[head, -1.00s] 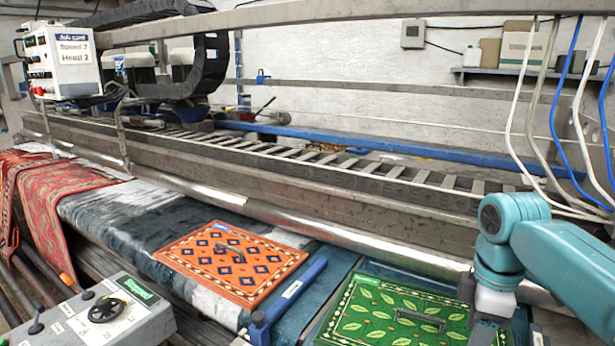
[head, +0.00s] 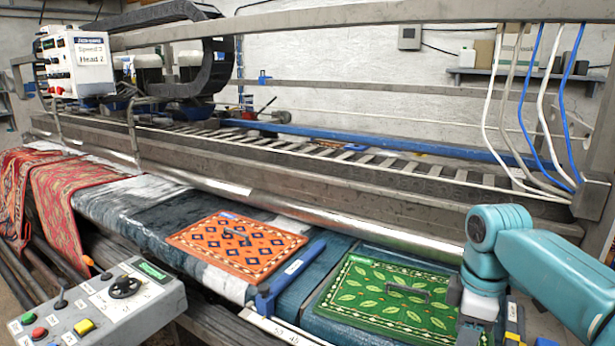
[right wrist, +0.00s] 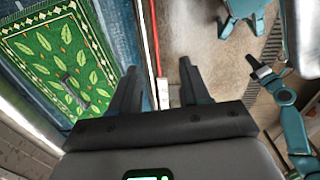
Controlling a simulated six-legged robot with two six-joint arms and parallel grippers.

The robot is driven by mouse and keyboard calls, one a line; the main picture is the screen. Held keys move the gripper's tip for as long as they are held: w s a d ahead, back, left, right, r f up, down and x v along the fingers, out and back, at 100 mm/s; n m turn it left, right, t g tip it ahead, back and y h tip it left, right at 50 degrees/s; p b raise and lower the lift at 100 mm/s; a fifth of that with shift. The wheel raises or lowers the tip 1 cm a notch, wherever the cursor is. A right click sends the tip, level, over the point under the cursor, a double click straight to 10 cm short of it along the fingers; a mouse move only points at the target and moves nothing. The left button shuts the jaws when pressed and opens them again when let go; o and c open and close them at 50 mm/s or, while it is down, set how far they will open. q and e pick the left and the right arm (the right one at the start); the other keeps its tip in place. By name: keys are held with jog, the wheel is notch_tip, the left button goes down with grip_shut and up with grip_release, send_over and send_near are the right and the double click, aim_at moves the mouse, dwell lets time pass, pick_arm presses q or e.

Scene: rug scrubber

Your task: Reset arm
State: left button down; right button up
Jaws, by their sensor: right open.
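My right arm (head: 540,265) comes in from the right in the head view. Its gripper points down at the bottom edge, in front of the right end of the green leaf-patterned rug (head: 375,300), and its fingertips are not clear there. In the right wrist view my right gripper (right wrist: 158,88) is open, with nothing between its fingers. The green rug shows to its left (right wrist: 50,60). A second teal arm with a small dark gripper (right wrist: 257,70), apparently my left, shows at the right of that view. Its jaws are too small to read. It does not show in the head view.
An orange diamond-patterned rug (head: 235,245) lies on the machine bed, with a blue-handled tool (head: 290,275) between the rugs. A control box (head: 105,305) stands front left. Red rugs (head: 75,195) hang at left. Cables (head: 540,120) hang at right. Floor (right wrist: 215,50) is partly clear.

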jog(key=w+a+f+m, duration=0.1)
jog(key=w+a+f, duration=0.2)
jog(key=f, duration=0.6)
jog(key=s+a+f+m+y, duration=0.1)
jog(key=s+a+f+m, duration=0.15)
jog(key=f, duration=0.45)
jog(key=s+a+f+m+y, duration=0.1)
jog(key=s+a+f, duration=0.15)
jog(key=f, duration=0.55)
jog(key=s+a+f+m+y, duration=0.1)
jog(key=s+a+f+m, duration=0.15)
jog(key=f, duration=0.45)
jog(key=s+a+f+m, duration=0.2)
jog(key=s+f+m, duration=0.2)
jog(key=s, duration=0.4)
jog(key=s+a+f+m, duration=0.2)
jog(key=s+f+m, duration=0.2)
jog(key=s, duration=0.4)
jog(key=shift+s+f+y, duration=0.35)
jog(key=shift+f+y, duration=0.05)
jog(key=shift+f, duration=0.35)
jog(key=shift+w+a, duration=0.1)
jog(key=shift+a, duration=0.1)
